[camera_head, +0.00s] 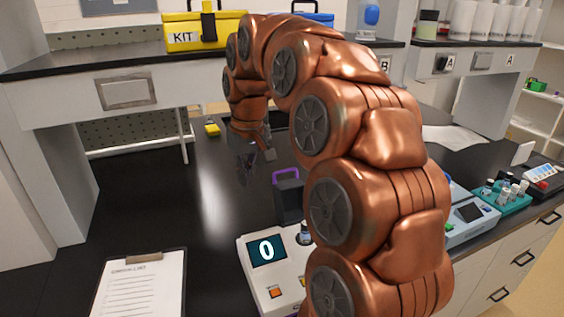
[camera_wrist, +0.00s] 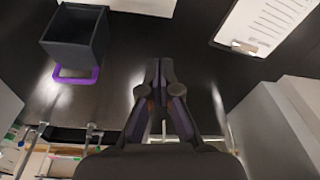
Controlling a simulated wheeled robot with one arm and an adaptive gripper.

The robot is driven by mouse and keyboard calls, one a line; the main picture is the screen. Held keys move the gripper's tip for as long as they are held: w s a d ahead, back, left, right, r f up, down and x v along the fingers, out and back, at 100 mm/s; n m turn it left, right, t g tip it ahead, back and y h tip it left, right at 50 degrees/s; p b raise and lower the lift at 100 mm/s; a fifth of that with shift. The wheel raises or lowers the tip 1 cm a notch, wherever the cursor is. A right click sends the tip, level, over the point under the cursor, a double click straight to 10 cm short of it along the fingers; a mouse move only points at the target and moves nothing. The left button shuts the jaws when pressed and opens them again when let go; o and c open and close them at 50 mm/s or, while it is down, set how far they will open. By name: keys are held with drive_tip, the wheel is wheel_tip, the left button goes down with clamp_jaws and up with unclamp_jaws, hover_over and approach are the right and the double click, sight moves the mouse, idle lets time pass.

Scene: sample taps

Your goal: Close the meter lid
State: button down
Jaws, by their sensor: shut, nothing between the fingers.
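The meter (camera_head: 258,291) is a white device with a dark screen reading 0 and an orange button, on the black bench; my arm covers its right side. Its dark, box-like lid (camera_head: 290,203) with a purple handle (camera_head: 286,174) stands open at the meter's back edge. A small vial (camera_head: 305,234) shows in front of the lid. In the wrist view the hollow lid (camera_wrist: 75,40) is at the upper left, handle (camera_wrist: 77,76) below it. My gripper (camera_head: 244,178) is shut and empty, behind and left of the lid, apart from it. Its fingers (camera_wrist: 160,65) show closed together in the wrist view.
A clipboard (camera_head: 140,285) lies left of the meter. A yellow block (camera_head: 212,129) lies farther back. A teal vial rack (camera_head: 512,200) and another instrument (camera_head: 470,222) stand at the right. The bench left of my gripper is clear. A shelf with a yellow kit box (camera_head: 205,38) is behind.

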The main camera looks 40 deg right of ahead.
drive_tip(key=w+d+r+m+t+h, duration=0.15)
drive_tip(key=w+d, duration=0.25)
drive_tip(key=d, duration=0.4)
drive_tip(key=w+d+r+m+y, duration=0.15)
drive_tip(key=w+d, duration=0.25)
drive_tip(key=d, duration=0.4)
wheel_tip(320, 180, down, 9)
drive_tip(key=s+h+p, duration=0.1)
drive_tip(key=p, duration=0.4)
drive_tip(key=shift+a+r+n+p, duration=0.2)
drive_tip(key=shift+a+n+p, duration=0.1)
drive_tip(key=shift+a+p, duration=0.05)
drive_tip(key=shift+s+b, duration=0.1)
drive_tip(key=shift+b, duration=0.2)
